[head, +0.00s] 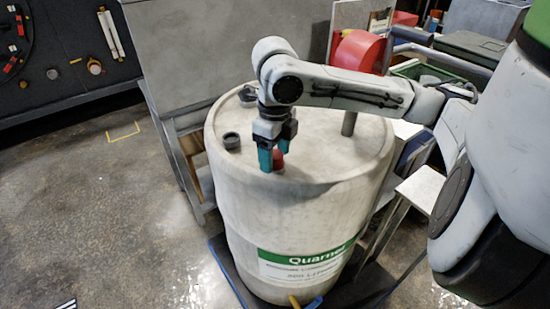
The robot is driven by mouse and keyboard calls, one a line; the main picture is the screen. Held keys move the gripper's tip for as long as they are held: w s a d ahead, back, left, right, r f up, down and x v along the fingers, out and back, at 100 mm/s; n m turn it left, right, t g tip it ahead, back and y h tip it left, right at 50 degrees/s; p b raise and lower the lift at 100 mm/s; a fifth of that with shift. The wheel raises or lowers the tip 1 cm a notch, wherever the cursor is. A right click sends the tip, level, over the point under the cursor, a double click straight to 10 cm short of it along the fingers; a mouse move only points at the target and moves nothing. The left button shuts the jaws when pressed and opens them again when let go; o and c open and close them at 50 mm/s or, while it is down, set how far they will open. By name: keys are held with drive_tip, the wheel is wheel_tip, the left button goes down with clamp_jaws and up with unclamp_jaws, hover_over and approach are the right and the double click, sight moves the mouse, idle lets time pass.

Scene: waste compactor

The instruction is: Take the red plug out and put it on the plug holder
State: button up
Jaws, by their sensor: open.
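The red plug (278,160) shows on top of the white barrel (330,222), near the front of its lid. My gripper (273,158) has teal fingertips and is open. It reaches down over the lid at the plug, with one finger at the plug's left front and the other behind it. Part of the plug is hidden by the fingers, and I cannot tell whether they touch it. A dark round fitting (231,141) stands on the lid left of my gripper. I cannot tell whether it is the plug holder.
Another dark fitting (248,95) sits at the lid's back left, and a grey pipe (349,123) rises at its right. A grey metal cabinet (215,60) stands behind the barrel. A white stand (421,188) is to the right.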

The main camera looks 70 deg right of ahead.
drive_tip(key=m+p, duration=0.1)
drive_tip(key=m, duration=0.2)
drive_tip(key=shift+m, duration=0.4)
drive_tip(key=m+p, duration=0.1)
drive_tip(key=m, duration=0.2)
drive_tip(key=shift+m, duration=0.4)
drive_tip(key=m+p, duration=0.1)
drive_tip(key=m, duration=0.7)
drive_tip(key=shift+p, duration=0.4)
drive_tip(key=shift+c, duration=0.2)
drive_tip(key=shift+f, duration=0.1)
drive_tip(key=c, duration=1.1)
drive_tip(key=n+b, duration=0.2)
drive_tip(key=shift+f+n, duration=0.15)
drive_tip(key=shift+n, duration=0.25)
drive_tip(key=shift+c, duration=0.2)
drive_tip(key=shift+r+n+b, duration=0.2)
drive_tip(key=shift+n+b, duration=0.25)
drive_tip(key=shift+n, duration=0.75)
